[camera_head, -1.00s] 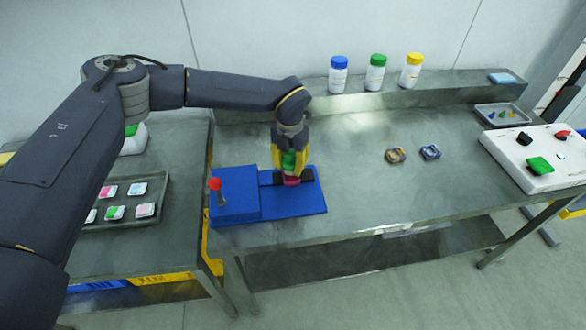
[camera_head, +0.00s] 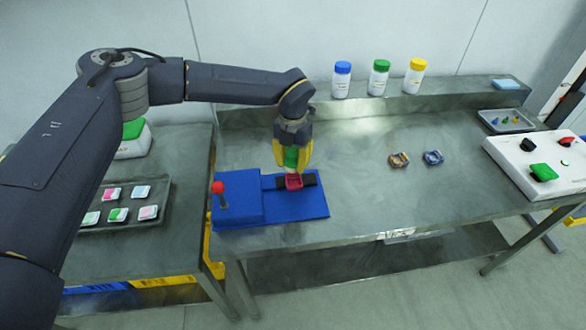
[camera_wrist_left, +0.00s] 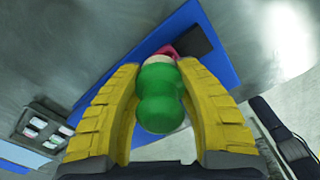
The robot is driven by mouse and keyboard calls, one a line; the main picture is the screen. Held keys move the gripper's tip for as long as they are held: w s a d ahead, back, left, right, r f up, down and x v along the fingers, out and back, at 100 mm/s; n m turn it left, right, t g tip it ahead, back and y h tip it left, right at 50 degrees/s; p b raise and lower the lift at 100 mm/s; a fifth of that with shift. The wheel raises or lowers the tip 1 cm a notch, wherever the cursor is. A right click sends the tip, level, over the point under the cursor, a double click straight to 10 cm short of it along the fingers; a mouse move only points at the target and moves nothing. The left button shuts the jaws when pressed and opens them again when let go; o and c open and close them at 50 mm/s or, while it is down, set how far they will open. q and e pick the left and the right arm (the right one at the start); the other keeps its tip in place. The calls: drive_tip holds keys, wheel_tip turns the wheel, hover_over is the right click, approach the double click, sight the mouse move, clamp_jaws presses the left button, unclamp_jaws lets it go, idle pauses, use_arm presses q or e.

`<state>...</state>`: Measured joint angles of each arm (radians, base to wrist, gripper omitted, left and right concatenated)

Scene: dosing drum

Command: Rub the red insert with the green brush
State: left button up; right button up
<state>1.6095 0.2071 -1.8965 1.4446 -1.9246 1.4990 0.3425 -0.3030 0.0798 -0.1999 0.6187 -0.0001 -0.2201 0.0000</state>
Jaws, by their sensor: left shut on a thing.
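My left gripper (camera_head: 292,158), with yellow fingers, is shut on the green brush (camera_head: 291,157). The brush's rounded green handle (camera_wrist_left: 160,98) sits between the fingers in the left wrist view, with a pale part beyond it. The red insert (camera_head: 294,182) sits in the blue fixture (camera_head: 240,205), beside a black block. The brush is right above the insert; whether its tip touches cannot be told. In the wrist view the brush hides most of the insert (camera_wrist_left: 167,50). My right gripper is not in view.
The fixture has a red-knobbed lever (camera_head: 218,188). Two small rings, brown (camera_head: 399,160) and blue (camera_head: 433,157), lie to the right. A white control box (camera_head: 540,158) stands at far right. Bottles (camera_head: 379,78) line the back shelf. A tray of packets (camera_head: 150,190) is left.

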sight(292, 147)
use_arm(q)
drive_tip(key=shift+r, duration=2.5)
drive_tip(key=shift+a, duration=0.1)
